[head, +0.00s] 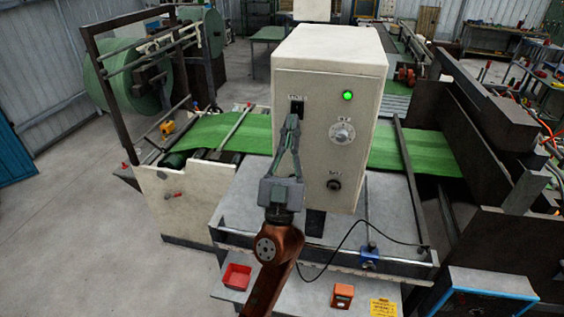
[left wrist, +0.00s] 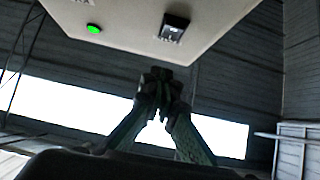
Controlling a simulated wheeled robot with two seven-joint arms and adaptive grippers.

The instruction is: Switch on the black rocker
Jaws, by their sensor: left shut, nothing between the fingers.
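The black rocker (head: 297,107) sits at the upper left of the front face of a cream control box (head: 312,75). A green lamp (head: 348,96) glows to its right. My left gripper (head: 292,121) is shut and empty, fingers pointing up, with its tips just below the rocker in the head view. In the left wrist view, the shut fingertips (left wrist: 163,78) appear below the rocker (left wrist: 174,28), with a gap between them in the picture. The green lamp (left wrist: 93,29) shows at upper left there. I cannot tell the rocker's tilt. My right gripper is out of view.
The box also carries a round dial (head: 342,133) and a dark round button (head: 334,184). Green sheet (head: 235,132) runs behind the box from a large roll (head: 135,80).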

